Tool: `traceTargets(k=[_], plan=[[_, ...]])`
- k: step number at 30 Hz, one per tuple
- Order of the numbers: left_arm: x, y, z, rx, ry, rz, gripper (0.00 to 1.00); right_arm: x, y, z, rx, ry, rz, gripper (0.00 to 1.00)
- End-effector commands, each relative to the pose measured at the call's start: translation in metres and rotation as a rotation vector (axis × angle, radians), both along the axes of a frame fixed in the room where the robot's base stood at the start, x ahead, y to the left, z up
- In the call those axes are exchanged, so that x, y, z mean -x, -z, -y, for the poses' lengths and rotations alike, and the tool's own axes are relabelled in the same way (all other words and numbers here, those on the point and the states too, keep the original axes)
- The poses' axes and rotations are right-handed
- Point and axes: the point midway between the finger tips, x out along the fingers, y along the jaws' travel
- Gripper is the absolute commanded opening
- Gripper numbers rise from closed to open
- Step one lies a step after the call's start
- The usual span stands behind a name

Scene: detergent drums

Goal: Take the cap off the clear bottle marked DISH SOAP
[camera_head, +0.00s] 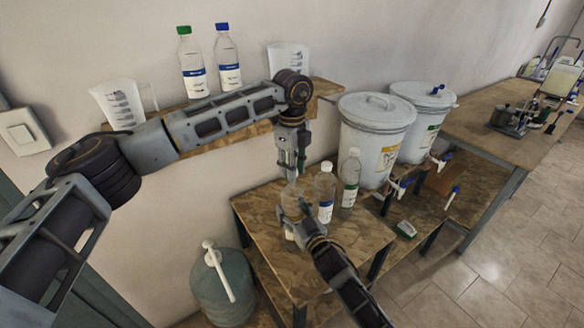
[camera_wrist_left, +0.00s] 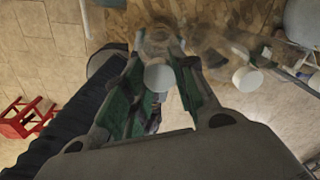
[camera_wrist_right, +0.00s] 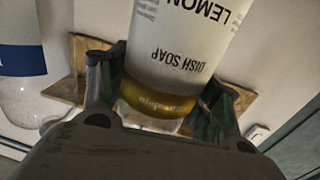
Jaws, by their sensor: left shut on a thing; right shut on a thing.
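The clear bottle marked DISH SOAP (camera_wrist_right: 175,62) fills the middle of the right wrist view, with a LEMON label and yellow liquid near its base. In the head view the bottle (camera_head: 291,191) stands at the table's left end, partly hidden by my grippers. My right gripper (camera_head: 296,212) is shut around its lower body. My left gripper (camera_head: 291,172) points down from above, over the bottle's top. In the left wrist view a white cap (camera_wrist_left: 158,77) sits between the left fingers, which are shut on it. I cannot tell whether the cap is still seated on the neck.
A blue-label bottle (camera_head: 326,194) and a green-label bottle (camera_head: 349,178) stand close to the right. Two white drums (camera_head: 372,140) stand behind them. A wall shelf (camera_head: 262,127) holds bottles and measuring cups. A large carboy (camera_head: 222,290) is below left.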

Motion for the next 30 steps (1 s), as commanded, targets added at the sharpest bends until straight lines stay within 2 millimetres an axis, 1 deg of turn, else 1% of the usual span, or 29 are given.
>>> traceTargets(k=[13, 17, 23, 24, 29, 30], plan=[[0.0, -0.035, 0.0, 0.001, 0.001, 0.001, 0.0, 0.0, 0.001, 0.0, 0.0, 0.0, -0.001, 0.0], [0.0, -0.039, 0.0, 0.0, 0.0, 0.0, 0.0, 0.0, 0.001, 0.0, 0.0, 0.0, -0.001, 0.0], [0.0, -0.039, 0.0, 0.0, 0.0, 0.0, 0.0, 0.0, 0.001, 0.0, 0.0, 0.0, -0.001, 0.0], [0.0, -0.039, 0.0, 0.0, 0.0, 0.0, 0.0, 0.0, 0.001, 0.0, 0.0, 0.0, -0.001, 0.66], [0.0, -0.039, 0.0, 0.0, 0.0, 0.0, 0.0, 0.0, 0.0, 0.0, 0.0, 0.0, -0.001, 0.86], [0.0, -0.039, 0.0, 0.0, 0.0, 0.0, 0.0, 0.0, 0.0, 0.0, 0.0, 0.0, -0.001, 0.88]])
